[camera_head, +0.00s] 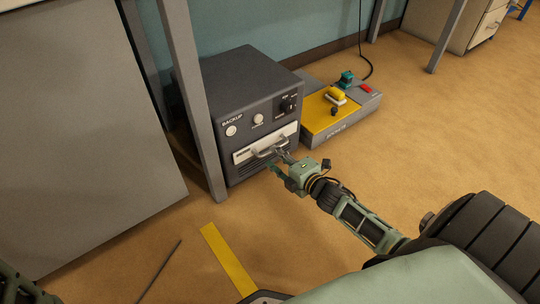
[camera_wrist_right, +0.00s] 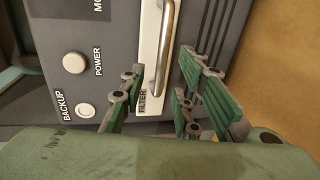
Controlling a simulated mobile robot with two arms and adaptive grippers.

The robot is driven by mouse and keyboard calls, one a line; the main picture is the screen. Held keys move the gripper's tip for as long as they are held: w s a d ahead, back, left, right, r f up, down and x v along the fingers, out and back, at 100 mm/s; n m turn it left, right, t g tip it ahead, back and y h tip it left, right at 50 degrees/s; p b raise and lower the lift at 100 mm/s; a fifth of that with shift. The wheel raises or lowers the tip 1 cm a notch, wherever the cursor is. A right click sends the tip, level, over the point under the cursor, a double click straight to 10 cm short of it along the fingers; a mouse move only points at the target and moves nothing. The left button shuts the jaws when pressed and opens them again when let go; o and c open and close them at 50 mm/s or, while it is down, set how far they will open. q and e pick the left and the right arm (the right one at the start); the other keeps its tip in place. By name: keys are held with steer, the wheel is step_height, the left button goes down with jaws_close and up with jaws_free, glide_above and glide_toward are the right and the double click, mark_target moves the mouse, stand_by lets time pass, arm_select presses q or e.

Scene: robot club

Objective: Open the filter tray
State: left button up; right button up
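The filter tray (camera_wrist_right: 149,45) is a white front panel labelled FILTER with a metal bar handle (camera_wrist_right: 166,45). In the head view the tray (camera_head: 242,157) sits low on the front of a dark grey box marked BACKUP (camera_head: 240,105), and looks flush with it. My left gripper is not in view.
A grey metal table leg (camera_head: 196,100) stands just left of the box. A low grey unit with a yellow top (camera_head: 322,118) stands close on its right. A yellow floor strip (camera_head: 228,260) and a thin dark rod (camera_head: 160,268) lie in front. The floor right is clear.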

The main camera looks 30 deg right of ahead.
steer(key=b+x, duration=0.1)
steer(key=x, duration=0.3)
steer(key=shift+w+f+b, duration=0.1)
steer(key=shift+b, duration=0.3)
steer(key=shift+c, duration=0.4)
jaws_close()
